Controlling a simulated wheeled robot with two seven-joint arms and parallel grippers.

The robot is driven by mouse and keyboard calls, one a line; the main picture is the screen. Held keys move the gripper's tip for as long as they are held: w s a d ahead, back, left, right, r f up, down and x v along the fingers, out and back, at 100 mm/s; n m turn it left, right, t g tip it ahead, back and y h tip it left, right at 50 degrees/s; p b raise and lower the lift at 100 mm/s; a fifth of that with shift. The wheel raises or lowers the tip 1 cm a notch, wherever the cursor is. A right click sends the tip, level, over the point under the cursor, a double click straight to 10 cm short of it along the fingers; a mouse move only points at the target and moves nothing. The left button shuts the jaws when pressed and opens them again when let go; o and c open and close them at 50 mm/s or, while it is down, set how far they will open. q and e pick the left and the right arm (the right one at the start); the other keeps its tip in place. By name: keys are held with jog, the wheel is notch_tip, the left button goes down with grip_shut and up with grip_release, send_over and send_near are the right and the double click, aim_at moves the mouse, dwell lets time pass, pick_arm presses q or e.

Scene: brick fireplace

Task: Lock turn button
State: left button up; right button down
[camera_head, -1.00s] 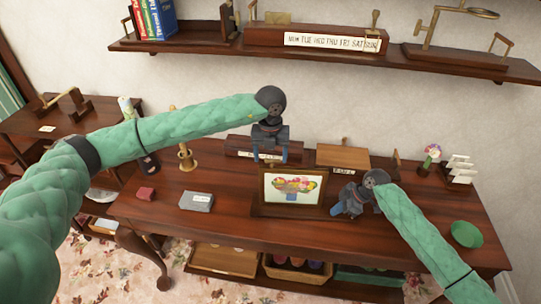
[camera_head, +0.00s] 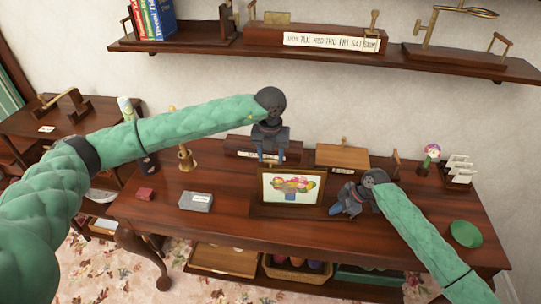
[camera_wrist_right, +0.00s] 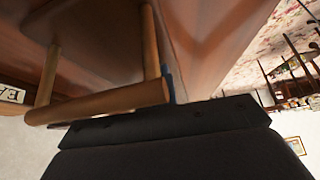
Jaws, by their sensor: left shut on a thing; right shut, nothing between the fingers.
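I cannot make out a turn button in either view. My left gripper (camera_head: 270,158) points down at a dark wooden block with a white label (camera_head: 238,153) on the desk behind the picture. It is shut on a small part there, which its fingers hide. My right gripper (camera_head: 342,208) is low over the desk, just right of the framed flower picture (camera_head: 291,187), shut and empty. In the right wrist view a U-shaped brown handle (camera_wrist_right: 100,103) crosses in front of the dark gripper body; whether they touch, I cannot tell.
Behind my right gripper is a lighter wooden box (camera_head: 342,157). A shelf (camera_head: 330,53) runs above.

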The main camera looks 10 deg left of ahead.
aim_at(270, 159)
pick_arm(q)
jog(key=shift+o, duration=0.2)
jog(key=m, duration=0.4)
jog(key=shift+a+m, duration=0.35)
jog(key=shift+m, duration=0.05)
pick_arm(e)
jog(key=shift+d+f, duration=0.25)
jog(key=shift+d, duration=0.2)
pick_arm(q)
jog(key=shift+m, duration=0.4)
jog(key=shift+c, duration=0.4)
jog(key=shift+m, duration=0.5)
grip_shut()
jog(key=m, duration=0.2)
jog(key=shift+m, duration=0.3)
pick_arm(e)
jog(key=shift+a, duration=0.1)
pick_arm(q)
jog(key=shift+o, duration=2)
grip_release()
jog(key=shift+w+d+f, duration=0.1)
jog(key=shift+w+d, duration=0.05)
jog(key=shift+d, duration=0.05)
pick_arm(e)
jog(key=shift+a, duration=0.1)
pick_arm(q)
jog(key=o, duration=0.6)
pick_arm(e)
jog(key=shift+a+r, duration=0.15)
